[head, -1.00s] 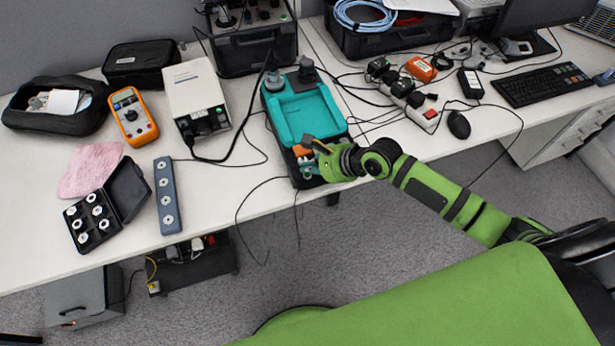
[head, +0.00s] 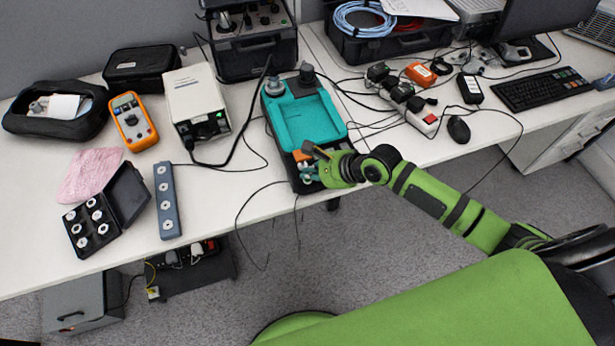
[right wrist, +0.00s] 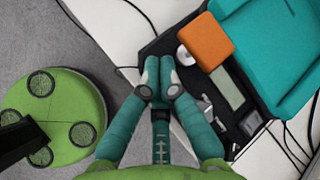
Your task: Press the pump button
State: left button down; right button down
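The teal and black calibrator unit (head: 332,104) sits near the table's front edge in the head view. Its front panel carries an orange block (right wrist: 206,40), a small display and a round silver button (right wrist: 184,55), seen in the right wrist view. I cannot tell which of these is the pump button. My right gripper (right wrist: 158,72) has its fingertips together with nothing seen between them. The tips are just left of the silver button in the wrist view; contact cannot be made out. In the head view the right gripper (head: 315,170) covers part of the front panel. My left gripper is not in view.
A white box (head: 195,95), an orange multimeter (head: 132,120), a blue-grey bar (head: 167,200) and a black case of sensors (head: 125,195) lie to the left. Cables and a power strip (head: 425,121) lie to the right. Bare table shows between bar and unit.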

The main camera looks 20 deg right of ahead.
jog(key=shift+f, duration=0.1)
dwell(0.4)
jog(key=shift+f, duration=0.35)
jog(key=shift+r+p, duration=0.4)
jog(key=shift+p, duration=0.6)
notch_tip(320, 180, up, 6)
jog(key=p, duration=0.7)
